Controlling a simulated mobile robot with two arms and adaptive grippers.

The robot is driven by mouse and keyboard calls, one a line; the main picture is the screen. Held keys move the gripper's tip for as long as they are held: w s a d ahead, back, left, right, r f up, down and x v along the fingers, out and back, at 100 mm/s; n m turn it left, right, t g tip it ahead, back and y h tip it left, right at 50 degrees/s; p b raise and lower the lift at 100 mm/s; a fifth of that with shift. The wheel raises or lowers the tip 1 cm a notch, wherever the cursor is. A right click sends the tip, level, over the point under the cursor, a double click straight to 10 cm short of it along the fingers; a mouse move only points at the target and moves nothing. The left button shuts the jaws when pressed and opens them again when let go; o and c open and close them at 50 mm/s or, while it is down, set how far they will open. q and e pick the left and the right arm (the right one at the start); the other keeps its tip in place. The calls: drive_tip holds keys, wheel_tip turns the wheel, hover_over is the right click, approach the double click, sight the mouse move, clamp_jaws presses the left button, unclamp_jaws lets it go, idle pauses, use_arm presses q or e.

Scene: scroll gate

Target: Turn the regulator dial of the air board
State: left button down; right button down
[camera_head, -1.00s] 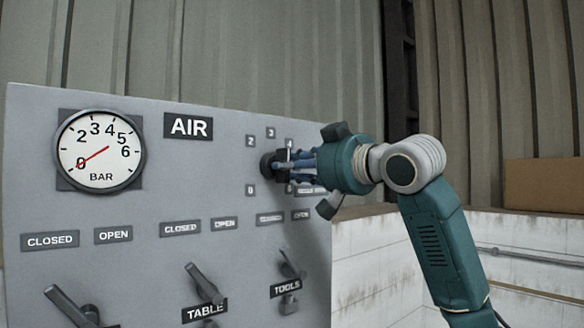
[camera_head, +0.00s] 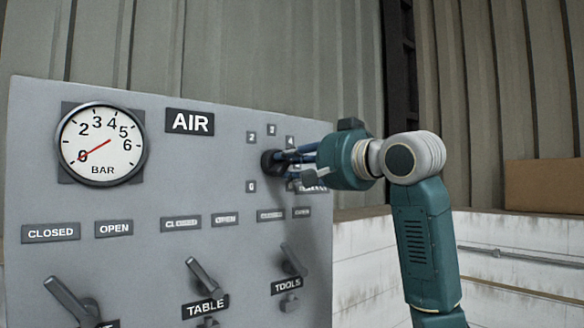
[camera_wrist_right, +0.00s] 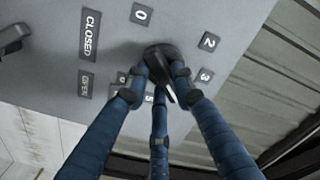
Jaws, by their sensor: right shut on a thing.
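The grey air board (camera_head: 150,260) stands at the left and centre of the head view. Its black regulator dial (camera_head: 269,163) sits at the upper right of the board, ringed by number plates. The dial also shows in the right wrist view (camera_wrist_right: 161,55), partly covered by the fingers. My right gripper (camera_head: 283,160) is shut on the dial, its blue fingers around it. The pressure gauge (camera_head: 102,144) has a red needle that points at about 0. My left gripper is in neither view.
Below are several levers, including the table lever (camera_head: 203,281) and the tools lever (camera_head: 292,262), with CLOSED and OPEN plates. A low white wall (camera_head: 530,275) and a brown box (camera_head: 545,186) are at the right. Corrugated wall panels stand behind.

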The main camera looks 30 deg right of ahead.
drive_tip(key=shift+m, duration=0.4)
drive_tip(key=shift+r, duration=0.1)
drive_tip(key=c, duration=1.4)
unclamp_jaws()
drive_tip(key=shift+c, duration=0.2)
drive_tip(key=shift+d, duration=0.1)
drive_tip(key=shift+s, duration=0.1)
drive_tip(key=s, duration=1.2)
drive_tip(key=shift+d, duration=0.45)
